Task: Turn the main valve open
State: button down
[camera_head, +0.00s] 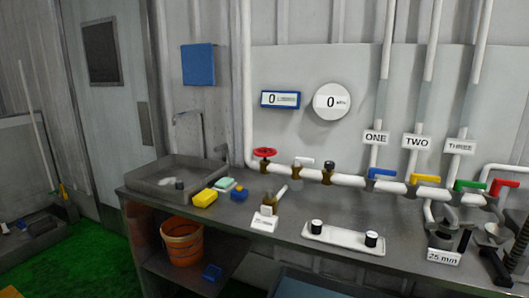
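A red round handwheel valve (265,153) sits on a brass body at the left end of the white pipe, above the bench and right of the sink. No label reading "main" is legible, so I cannot tell for sure which valve is the main one. Along the same pipe to the right are a blue lever (382,173), a yellow lever (425,179), a green lever (469,185) and a red lever (502,186). Signs ONE, TWO and THREE hang above the pipe. Two gauges on the wall panel both read 0. My gripper is not in view.
An orange bucket (181,242) stands below. Green floor lies left.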

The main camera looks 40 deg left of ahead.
aim_at(266, 152)
jog(key=j+u, duration=0.1)
jog(key=u, duration=1.7)
